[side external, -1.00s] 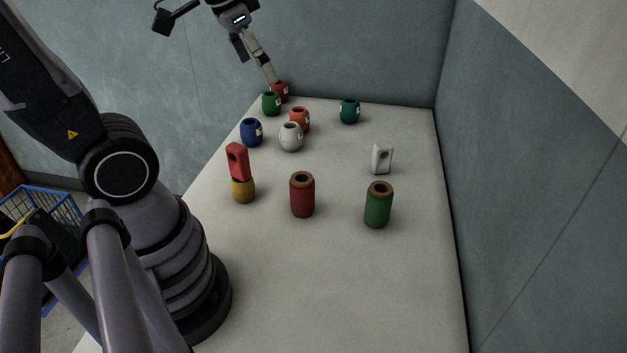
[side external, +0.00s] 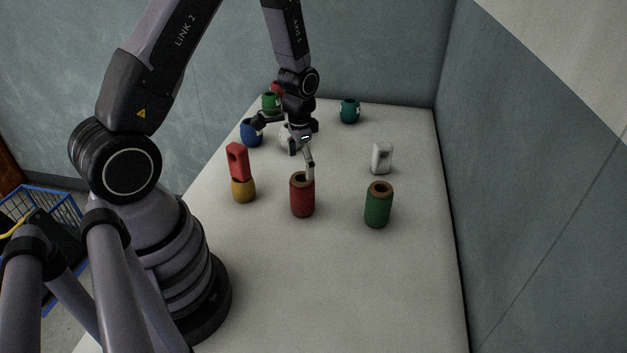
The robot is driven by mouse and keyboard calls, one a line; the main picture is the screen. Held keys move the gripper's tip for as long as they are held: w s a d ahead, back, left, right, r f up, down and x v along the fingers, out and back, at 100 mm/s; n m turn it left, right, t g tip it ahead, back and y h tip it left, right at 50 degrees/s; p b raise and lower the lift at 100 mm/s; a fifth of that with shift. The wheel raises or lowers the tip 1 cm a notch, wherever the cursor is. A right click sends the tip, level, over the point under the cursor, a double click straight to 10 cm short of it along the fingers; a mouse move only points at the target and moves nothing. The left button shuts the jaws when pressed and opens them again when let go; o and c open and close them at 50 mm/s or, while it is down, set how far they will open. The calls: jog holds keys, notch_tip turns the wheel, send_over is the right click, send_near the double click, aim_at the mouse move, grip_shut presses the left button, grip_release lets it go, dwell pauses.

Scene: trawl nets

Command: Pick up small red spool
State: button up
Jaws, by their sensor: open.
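The red spool (side external: 302,200), a short upright cylinder with a tan top and a dark hole, stands on the pale table in the side external view. My gripper (side external: 310,176) is open and points down over it from behind. One pale finger shows clearly, its tip overlapping the spool's top right rim. I cannot tell whether it touches the spool or is inside its hole. The other finger is not distinct. The spool's body is mostly in plain view.
A green spool (side external: 378,206) stands to the right. A red holed block (side external: 237,160) sits on a yellow pot (side external: 243,190) to the left. A white holed block (side external: 382,157), blue pot (side external: 251,133) and teal pot (side external: 349,111) stand behind. The table's front (side external: 340,290) is clear.

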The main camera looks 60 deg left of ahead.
aim_at(303, 190)
jog(key=f, duration=0.8)
jog(key=shift+w, duration=0.2)
